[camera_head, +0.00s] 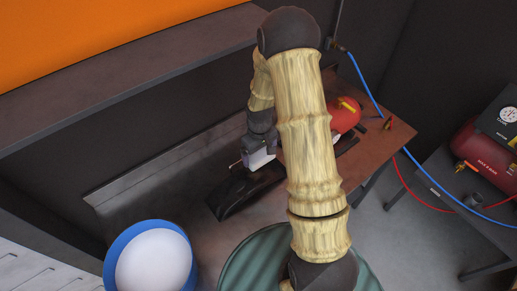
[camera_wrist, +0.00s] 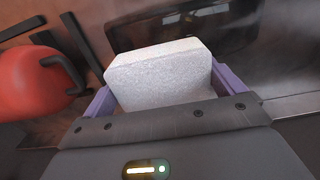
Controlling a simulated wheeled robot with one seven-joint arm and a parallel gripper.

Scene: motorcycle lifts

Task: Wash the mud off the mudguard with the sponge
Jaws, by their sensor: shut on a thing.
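A pale grey sponge (camera_wrist: 160,72) is held between the two purple fingers of my gripper (camera_wrist: 165,95) in the wrist view. My gripper (camera_head: 260,158) is shut on it. The black, curved mudguard (camera_head: 238,197) lies on the workbench in the head view, and my gripper is over its far end. In the wrist view a dark, glossy surface that looks like the mudguard (camera_wrist: 232,36) shows beyond the sponge. I cannot tell whether the sponge touches it. Mud is hard to make out, and my arm hides part of the bench.
A red, rounded object (camera_head: 345,113) with a black handle stands on the bench (camera_head: 385,140) right of my gripper. A blue-rimmed round container (camera_head: 118,262) is at the front left. A red compressor tank (camera_head: 485,150) and hoses are at the right. A grey shelf (camera_head: 120,72) overhangs the back.

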